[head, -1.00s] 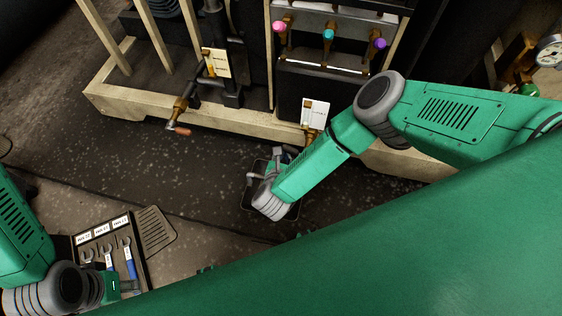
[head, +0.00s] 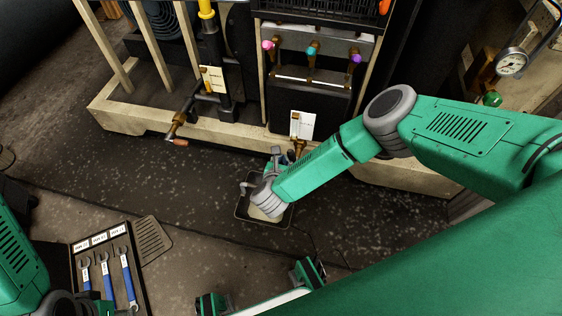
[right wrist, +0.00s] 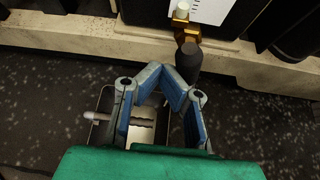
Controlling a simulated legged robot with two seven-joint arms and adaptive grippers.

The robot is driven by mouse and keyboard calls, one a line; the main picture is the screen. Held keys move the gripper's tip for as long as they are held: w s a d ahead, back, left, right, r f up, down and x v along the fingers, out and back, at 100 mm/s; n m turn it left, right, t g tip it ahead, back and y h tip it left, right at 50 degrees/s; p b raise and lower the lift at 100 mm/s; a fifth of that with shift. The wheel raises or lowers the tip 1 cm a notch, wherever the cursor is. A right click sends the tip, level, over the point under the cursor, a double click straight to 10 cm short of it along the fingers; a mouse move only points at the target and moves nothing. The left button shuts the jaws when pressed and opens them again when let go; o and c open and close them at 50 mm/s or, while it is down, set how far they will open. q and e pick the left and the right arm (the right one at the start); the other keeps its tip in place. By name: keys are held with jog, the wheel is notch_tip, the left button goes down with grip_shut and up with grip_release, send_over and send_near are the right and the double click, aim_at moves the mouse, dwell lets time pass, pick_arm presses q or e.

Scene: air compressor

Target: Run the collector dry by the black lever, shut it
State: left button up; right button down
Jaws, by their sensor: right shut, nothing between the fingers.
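A brass drain valve (head: 300,147) sits low on the compressor's front, below a white card; the right wrist view shows it too (right wrist: 186,30). Its black lever (right wrist: 188,62) points down towards my right gripper (right wrist: 164,76). My right gripper (head: 280,159) is shut and empty, its tips just left of the lever's lower end; I cannot tell if they touch. A dark drain pan (head: 243,212) lies on the floor below, partly hidden by my wrist, with a pale patch inside. My left arm shows at the left edge; its gripper is out of view.
A second brass valve with an orange-red handle (head: 176,141) juts out at the left. Pink, teal and purple knobs (head: 312,50) sit above the card (head: 302,125). A gauge (head: 511,62) stands at the right. A wrench tray (head: 137,281) lies at bottom left. The pale base rail (head: 225,141) borders the floor.

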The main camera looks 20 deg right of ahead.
jog(key=shift+s+d+r, duration=0.1)
jog(key=shift+s+d, duration=0.05)
jog(key=shift+d, duration=0.35)
jog(key=shift+a, duration=0.15)
